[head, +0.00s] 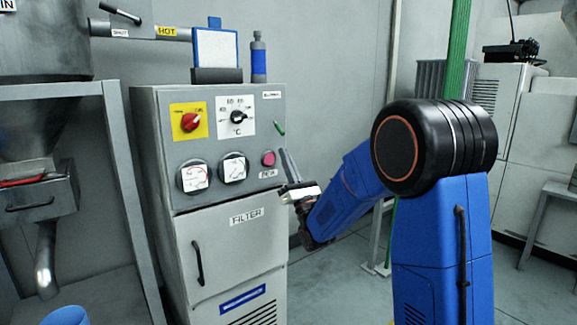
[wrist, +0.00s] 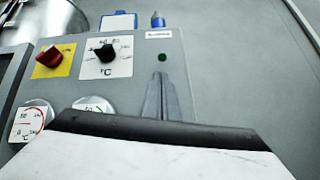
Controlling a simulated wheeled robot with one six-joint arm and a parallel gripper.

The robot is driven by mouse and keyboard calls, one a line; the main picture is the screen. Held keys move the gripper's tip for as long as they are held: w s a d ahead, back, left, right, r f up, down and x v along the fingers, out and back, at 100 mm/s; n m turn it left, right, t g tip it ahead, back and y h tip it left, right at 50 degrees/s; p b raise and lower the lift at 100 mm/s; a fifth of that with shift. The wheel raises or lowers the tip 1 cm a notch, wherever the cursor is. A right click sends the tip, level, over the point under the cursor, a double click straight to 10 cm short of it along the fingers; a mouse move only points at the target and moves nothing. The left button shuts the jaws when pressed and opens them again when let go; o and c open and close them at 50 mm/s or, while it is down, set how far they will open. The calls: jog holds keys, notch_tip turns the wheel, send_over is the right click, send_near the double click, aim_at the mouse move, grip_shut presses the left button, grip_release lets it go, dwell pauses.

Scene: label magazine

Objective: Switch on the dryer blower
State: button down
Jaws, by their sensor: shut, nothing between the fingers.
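The dryer is a grey cabinet (head: 219,143) in the head view. High on its panel's right side is a small label, too blurred to read surely, that may say blower (head: 271,95); it also shows in the wrist view (wrist: 159,34). Below it is a small green control (head: 279,128), round and dark green in the wrist view (wrist: 162,57). My gripper (head: 284,151) is at the panel's right side, just below the green control. Its grey fingers (wrist: 160,77) are together and empty, tips below the green control. I cannot tell whether they touch the panel.
A red rotary switch (head: 190,121) on yellow, a black temperature knob (head: 237,117), two gauges (head: 194,176) and a pink-red button (head: 268,158) share the panel. A filter door (head: 232,240) is below. A metal hopper (head: 38,130) stands left.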

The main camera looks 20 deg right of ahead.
aim_at(279, 129)
jog(key=x, duration=0.5)
jog(key=shift+w+r, duration=0.1)
jog(key=shift+d, duration=0.2)
